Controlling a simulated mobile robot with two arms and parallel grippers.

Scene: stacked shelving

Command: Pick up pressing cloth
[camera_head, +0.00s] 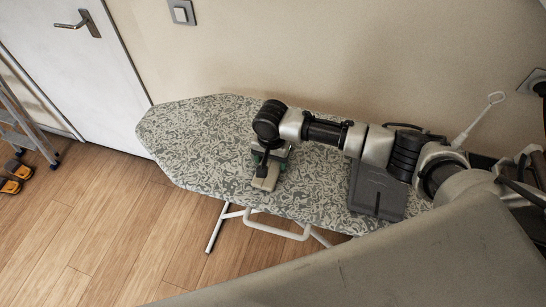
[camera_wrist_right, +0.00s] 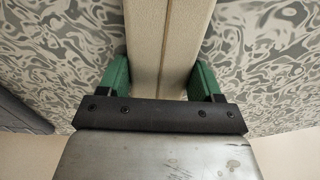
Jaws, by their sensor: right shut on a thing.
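The pressing cloth (camera_head: 265,180) is a beige, folded, narrow piece at the middle of the patterned ironing board (camera_head: 205,125). In the right wrist view the cloth (camera_wrist_right: 165,45) runs between the two green fingers of my right gripper (camera_wrist_right: 158,78), which press on its two sides. In the head view my right gripper (camera_head: 268,160) points down at the board, with the arm reaching in from the right. I cannot tell whether the cloth touches the board or is slightly above it. My left gripper is not in view.
A dark grey flat rest (camera_head: 377,190) is at the board's right part, under my arm. The wall is close behind the board. A white door (camera_head: 75,65) and a ladder (camera_head: 22,120) stand at the left.

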